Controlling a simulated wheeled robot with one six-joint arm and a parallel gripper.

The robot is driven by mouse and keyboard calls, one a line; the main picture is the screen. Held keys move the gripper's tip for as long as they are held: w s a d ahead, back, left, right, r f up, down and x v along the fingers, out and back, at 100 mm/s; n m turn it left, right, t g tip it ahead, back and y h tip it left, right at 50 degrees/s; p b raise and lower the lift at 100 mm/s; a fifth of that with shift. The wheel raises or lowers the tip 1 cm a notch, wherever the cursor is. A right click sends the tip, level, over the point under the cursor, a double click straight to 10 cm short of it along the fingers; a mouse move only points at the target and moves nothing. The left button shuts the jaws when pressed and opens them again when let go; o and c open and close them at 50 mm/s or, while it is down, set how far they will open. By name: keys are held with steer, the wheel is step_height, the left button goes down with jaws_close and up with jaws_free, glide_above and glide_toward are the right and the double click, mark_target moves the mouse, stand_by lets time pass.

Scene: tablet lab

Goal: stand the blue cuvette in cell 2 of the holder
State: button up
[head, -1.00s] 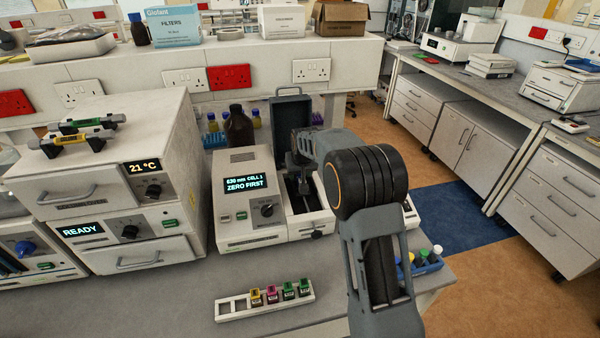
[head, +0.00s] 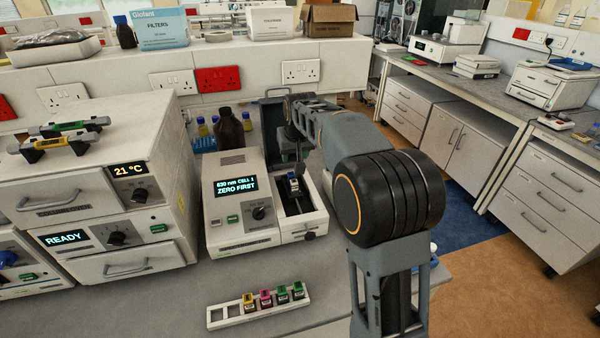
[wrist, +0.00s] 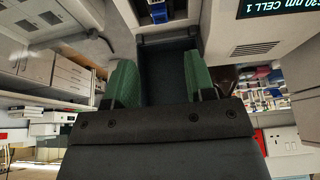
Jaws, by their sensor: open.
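The blue cuvette (head: 293,180) stands in the open dark well (head: 297,206) on the right of the photometer. A holder inside the well is too small to make out, so I cannot tell which cell the cuvette is in. My gripper (head: 298,163) is just above and behind it, partly hidden by my arm. In the wrist view, the green-padded fingers of my gripper (wrist: 160,72) are spread apart with nothing between them. The blue cuvette top (wrist: 158,14) shows there at the upper edge, apart from the fingers.
The photometer (head: 233,200) display reads 630 nm CELL 1, ZERO FIRST; its lid (head: 274,125) is raised. A white rack (head: 228,313) in front holds yellow, magenta and green cuvettes, its left slots empty. Stacked ovens (head: 110,200) stand left.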

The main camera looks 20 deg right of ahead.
steer(key=s+f, duration=0.3)
steer(key=s, duration=2.6)
steer(key=shift+f, duration=0.15)
steer(key=shift+c, duration=0.5)
